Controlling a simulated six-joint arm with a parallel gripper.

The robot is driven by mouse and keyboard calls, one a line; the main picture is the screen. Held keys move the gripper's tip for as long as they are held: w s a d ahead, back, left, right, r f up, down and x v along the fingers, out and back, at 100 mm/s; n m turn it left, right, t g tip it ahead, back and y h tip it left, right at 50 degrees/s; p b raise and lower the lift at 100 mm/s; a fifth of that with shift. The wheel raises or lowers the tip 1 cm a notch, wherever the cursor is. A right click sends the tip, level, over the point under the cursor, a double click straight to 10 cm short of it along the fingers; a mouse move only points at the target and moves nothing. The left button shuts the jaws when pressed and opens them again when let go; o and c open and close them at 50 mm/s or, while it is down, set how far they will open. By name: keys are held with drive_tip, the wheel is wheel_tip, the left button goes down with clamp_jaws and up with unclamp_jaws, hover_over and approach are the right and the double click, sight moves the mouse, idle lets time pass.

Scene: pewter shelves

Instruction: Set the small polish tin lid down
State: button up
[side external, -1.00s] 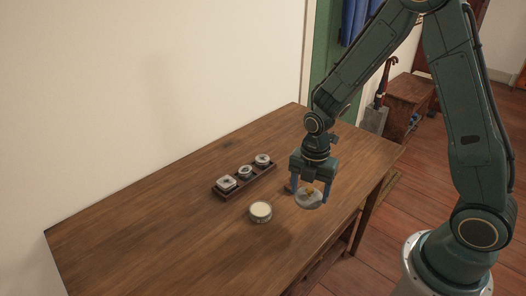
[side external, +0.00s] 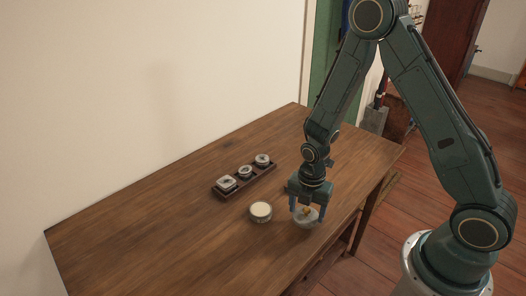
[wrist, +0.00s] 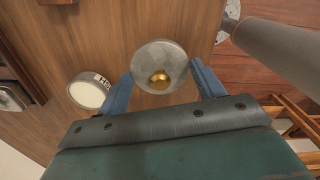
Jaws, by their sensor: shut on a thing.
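The small polish tin lid (side external: 304,219) is a round grey metal disc with a gold knob. My gripper (side external: 307,208) is shut on it, with one blue finger on each side. In the wrist view the lid (wrist: 160,55) sits level between the fingertips, knob towards the camera. It is low over the front right part of the wooden table (side external: 190,240); I cannot tell whether it touches the wood. A round tin with a pale top (side external: 261,211) stands on the table just left of my gripper. It also shows in the wrist view (wrist: 88,92), with a label on its side.
A dark narrow tray (side external: 218,194) with three small lidded tins stands behind and left of the pale-topped tin. A small dark object (side external: 284,188) lies behind my gripper, partly hidden. The table's right edge is close to my gripper. The left and front table are clear.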

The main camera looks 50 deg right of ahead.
sight(306, 215)
drive_tip(key=shift+f, duration=1.45)
drive_tip(key=shift+f, duration=0.1)
drive_tip(key=o, duration=1.2)
drive_tip(key=shift+o, duration=0.2)
drive_tip(key=shift+r, duration=6.15)
drive_tip(key=shift+r, duration=0.1)
